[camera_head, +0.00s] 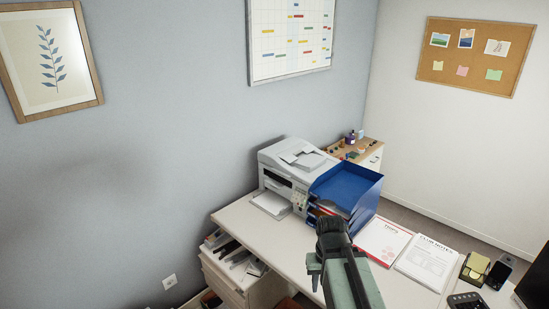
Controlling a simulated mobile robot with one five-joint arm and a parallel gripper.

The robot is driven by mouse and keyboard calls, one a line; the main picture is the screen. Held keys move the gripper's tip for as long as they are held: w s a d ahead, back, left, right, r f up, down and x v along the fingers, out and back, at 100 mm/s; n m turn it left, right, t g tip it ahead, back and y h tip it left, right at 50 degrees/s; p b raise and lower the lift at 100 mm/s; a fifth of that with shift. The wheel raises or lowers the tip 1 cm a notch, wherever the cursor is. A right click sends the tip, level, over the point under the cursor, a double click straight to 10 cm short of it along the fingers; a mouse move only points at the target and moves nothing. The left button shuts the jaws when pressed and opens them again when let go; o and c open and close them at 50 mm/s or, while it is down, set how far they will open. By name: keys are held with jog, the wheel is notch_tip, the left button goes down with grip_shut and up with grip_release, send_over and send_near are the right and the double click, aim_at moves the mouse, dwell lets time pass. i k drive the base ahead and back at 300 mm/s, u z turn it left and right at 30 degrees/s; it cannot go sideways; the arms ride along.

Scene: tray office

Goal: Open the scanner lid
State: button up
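A white printer with a scanner on top (285,178) stands on the desk against the wall. Its scanner lid (300,156) looks shut, lying flat on the body with a raised feeder part on top. My gripper (331,224) is at the end of my dark arm, in front of the blue trays and to the lower right of the printer, apart from the lid in the picture. Its fingers are seen from behind and are too small and dark to tell whether they are open. I see nothing held in it.
A blue stacked letter tray (348,188) stands right beside the printer. Papers (383,240), a notes sheet (428,262), a yellow note holder (476,267) and a phone (498,273) lie to the right.

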aim_at(305, 169)
jog(key=z, duration=0.45)
jog(key=k, duration=1.25)
jog(key=z, duration=0.2)
jog(key=i, duration=1.7)
jog(key=u, duration=0.5)
jog(key=k, duration=0.95)
jog(key=u, duration=0.55)
jog(key=i, duration=1.1)
jog(key=u, duration=0.85)
